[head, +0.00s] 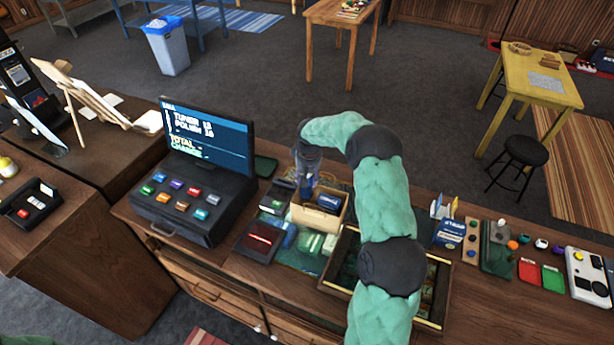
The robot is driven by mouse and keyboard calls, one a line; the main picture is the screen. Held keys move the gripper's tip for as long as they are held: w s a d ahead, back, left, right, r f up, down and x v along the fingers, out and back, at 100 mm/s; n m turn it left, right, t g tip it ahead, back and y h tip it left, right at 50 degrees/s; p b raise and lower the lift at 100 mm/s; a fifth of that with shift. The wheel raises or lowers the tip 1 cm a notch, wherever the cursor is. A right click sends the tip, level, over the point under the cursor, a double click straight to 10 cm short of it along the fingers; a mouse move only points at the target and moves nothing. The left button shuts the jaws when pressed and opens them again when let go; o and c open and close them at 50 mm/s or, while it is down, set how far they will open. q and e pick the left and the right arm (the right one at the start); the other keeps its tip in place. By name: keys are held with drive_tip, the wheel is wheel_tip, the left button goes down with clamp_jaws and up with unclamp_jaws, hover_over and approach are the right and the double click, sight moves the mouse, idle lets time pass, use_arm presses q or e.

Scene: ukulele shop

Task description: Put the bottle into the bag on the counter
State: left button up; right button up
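The bag (316,219) is a small tan, open-topped container on the counter, with a dark blue item (328,202) showing in its mouth. My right arm, in a green sleeve, comes in from the bottom and bends over the counter. My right gripper (306,176) points down at the back left edge of the bag. A slim, dark bluish thing, which looks like the bottle (306,187), is upright between or just below its fingers. The fingers are too small and dark to show whether they are closed on it. My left gripper is out of view.
A till (200,170) with coloured buttons stands left of the bag. An open tray (433,315) lies partly behind my arm. Small goods, cards (529,270) and a white device (588,277) fill the right side.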

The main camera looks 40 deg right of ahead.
drive_tip(key=shift+f+b, duration=1.6)
drive_tip(key=shift+f, duration=0.7)
drive_tip(key=o, duration=1.4)
drive_tip(key=shift+c, duration=0.2)
drive_tip(key=r, duration=0.4)
drive_tip(key=s+r, duration=0.1)
drive_tip(key=r, duration=0.7)
drive_tip(key=shift+s+a, duration=0.3)
drive_tip(key=shift+f, duration=0.15)
